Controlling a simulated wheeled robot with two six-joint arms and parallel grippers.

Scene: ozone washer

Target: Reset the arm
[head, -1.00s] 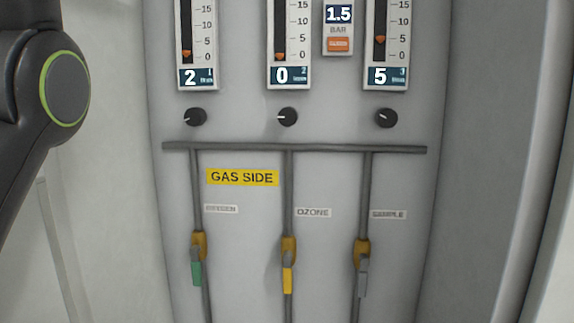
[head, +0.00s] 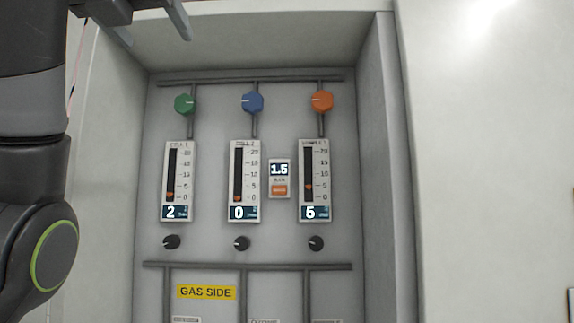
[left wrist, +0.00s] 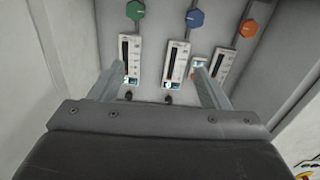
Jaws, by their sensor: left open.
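My left arm (head: 36,130) comes in at the left edge of the head view. My left gripper (head: 148,22) is at the top left, cut off by the frame, with its two fingers apart and nothing between them. It also shows in the left wrist view (left wrist: 158,66), open, its fingers pointing at the flowmeter panel. It is apart from the green knob (head: 185,103), which is lower in the head view. My right gripper is out of view.
The recessed panel has a blue knob (head: 252,102), an orange knob (head: 321,101) and three flowmeters reading 2 (head: 178,180), 0 (head: 244,180) and 5 (head: 313,180). A small display (head: 279,170) reads 1.5. Black knobs (head: 241,243) sit below. The cabinet's right wall (head: 385,150) juts forward.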

